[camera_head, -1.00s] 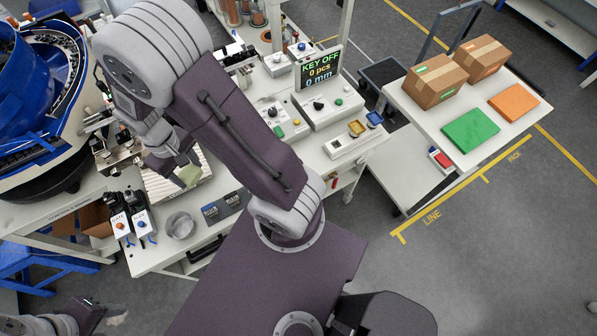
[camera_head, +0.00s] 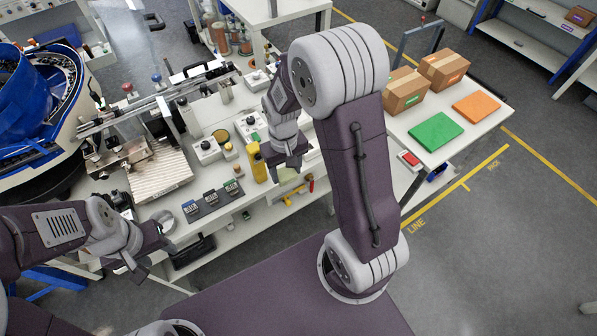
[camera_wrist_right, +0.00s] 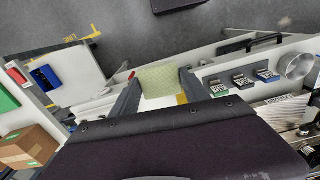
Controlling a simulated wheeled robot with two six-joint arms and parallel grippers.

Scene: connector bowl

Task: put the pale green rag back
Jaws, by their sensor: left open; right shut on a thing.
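The pale green rag (camera_head: 288,176) is held in my right gripper (camera_head: 287,163) near the front edge of the white workbench (camera_head: 225,215). In the right wrist view the rag (camera_wrist_right: 160,79) spans the space between the two fingers of the gripper (camera_wrist_right: 157,88). Whether the rag touches the bench or its front rail cannot be told. My left gripper (camera_head: 150,250) is open and empty, low at the bench's front left, by the metal bowl (camera_head: 165,219).
A yellow upright thing (camera_head: 255,163) stands just left of the rag. Dark display modules (camera_head: 212,197) lie on a strip near the bench's front edge. A red-handled tool (camera_head: 311,184) hangs at the front. A side table with boxes (camera_head: 404,90) stands right.

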